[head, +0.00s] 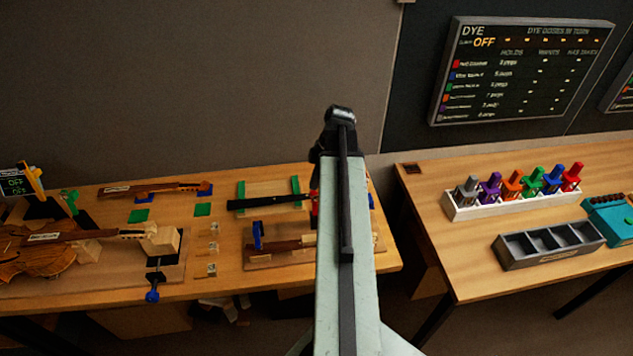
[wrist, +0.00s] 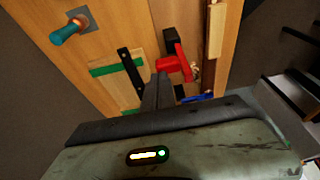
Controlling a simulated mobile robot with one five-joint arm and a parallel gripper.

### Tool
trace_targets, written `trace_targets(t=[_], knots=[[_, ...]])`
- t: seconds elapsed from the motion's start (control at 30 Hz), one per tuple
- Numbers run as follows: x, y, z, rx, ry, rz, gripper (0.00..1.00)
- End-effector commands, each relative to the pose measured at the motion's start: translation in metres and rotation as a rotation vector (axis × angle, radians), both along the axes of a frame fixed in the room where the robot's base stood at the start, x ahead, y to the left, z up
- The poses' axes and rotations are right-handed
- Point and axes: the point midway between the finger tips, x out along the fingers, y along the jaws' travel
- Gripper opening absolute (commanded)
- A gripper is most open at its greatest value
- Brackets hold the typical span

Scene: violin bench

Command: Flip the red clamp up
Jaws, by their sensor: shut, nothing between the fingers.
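The red clamp (wrist: 183,62) shows in the wrist view just above and right of my fingertips. It has a red bar slanting beside a black block (wrist: 171,40) and a wider red part pointing left. In the head view only a thin red sliver (head: 314,207) shows at the left edge of my arm, which hides the rest. My gripper (wrist: 158,80) is shut and empty, its tips just left of and below the red part. I cannot tell whether they touch it. In the head view my arm hides the gripper.
A black bar (wrist: 131,73) lies across green strips (wrist: 112,70) left of my fingers. A blue clamp (wrist: 197,99) is to the right. A wooden piece (wrist: 215,30) lies beyond the red clamp. A teal-handled tool (wrist: 70,31) stands at upper left. The bench (head: 225,282) holds violin parts.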

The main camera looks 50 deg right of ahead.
Motion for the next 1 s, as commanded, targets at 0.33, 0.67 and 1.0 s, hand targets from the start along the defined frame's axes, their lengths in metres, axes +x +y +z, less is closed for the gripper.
trace_targets(t=[0.33, 0.67, 1.0], knots=[[0.000, 0.000, -0.009, 0.000, 0.000, 0.000, 0.00], [0.017, -0.015, -0.023, 0.000, 0.000, 0.000, 0.00], [0.014, -0.013, -0.020, -0.001, 0.000, 0.000, 0.00]])
